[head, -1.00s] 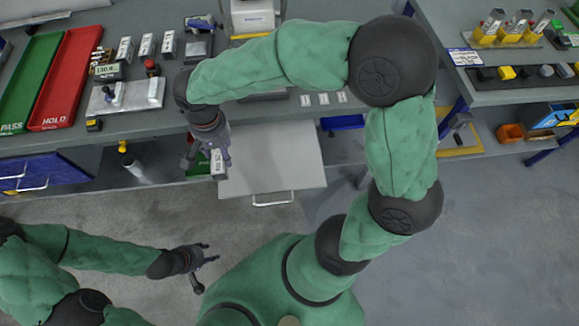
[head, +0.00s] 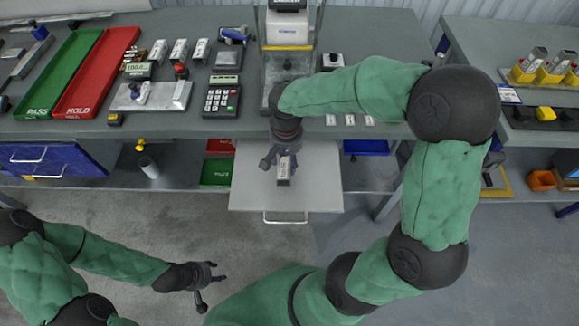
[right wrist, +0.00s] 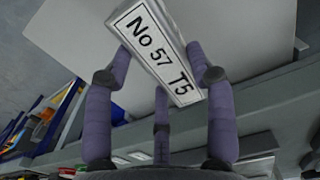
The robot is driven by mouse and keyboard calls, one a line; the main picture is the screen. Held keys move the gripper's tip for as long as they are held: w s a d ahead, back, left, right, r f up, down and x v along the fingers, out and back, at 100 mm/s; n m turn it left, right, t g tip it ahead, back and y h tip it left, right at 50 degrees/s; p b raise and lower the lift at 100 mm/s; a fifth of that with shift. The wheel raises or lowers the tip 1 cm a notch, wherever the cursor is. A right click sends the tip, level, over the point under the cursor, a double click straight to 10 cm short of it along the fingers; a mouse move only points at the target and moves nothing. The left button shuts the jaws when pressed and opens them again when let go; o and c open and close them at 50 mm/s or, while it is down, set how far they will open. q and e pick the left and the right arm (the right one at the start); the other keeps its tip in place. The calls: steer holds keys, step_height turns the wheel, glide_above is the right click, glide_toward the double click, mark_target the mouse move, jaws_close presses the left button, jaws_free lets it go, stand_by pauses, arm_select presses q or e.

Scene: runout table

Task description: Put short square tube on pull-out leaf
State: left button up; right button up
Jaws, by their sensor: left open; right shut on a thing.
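The short square tube (head: 284,171) is a small metal piece with a white label. In the right wrist view the tube (right wrist: 157,45) shows the label "No 57 T5". My right gripper (head: 284,160) is shut on it, with fingers on both sides. The pull-out leaf (head: 320,190) is a pale grey panel extended from the bench front with a handle. In the head view the held tube is over the leaf's middle; I cannot tell whether it touches. The leaf also shows in the right wrist view (right wrist: 235,40). My left gripper (head: 207,282) is open and empty, low above the floor at left.
On the bench (head: 390,50) are a green tray (head: 62,75), a red tray (head: 98,75), a calculator (head: 221,98) and several labelled tubes at the back left. Small white labels (head: 350,120) lie right of my right gripper. The leaf looks otherwise bare.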

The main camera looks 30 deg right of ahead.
mark_target(289, 160)
steer(key=shift+d+f, duration=0.4)
steer(key=shift+f, duration=0.1)
steer(key=shift+f+b, duration=0.75)
steer(key=shift+f, duration=0.75)
steer(key=shift+f, duration=0.1)
steer(key=o, duration=1.3)
steer(key=shift+c, duration=0.2)
steer(key=shift+r, duration=0.2)
step_height(289, 160, up, 12)
steer(key=p, duration=0.4)
steer(key=shift+f, duration=0.1)
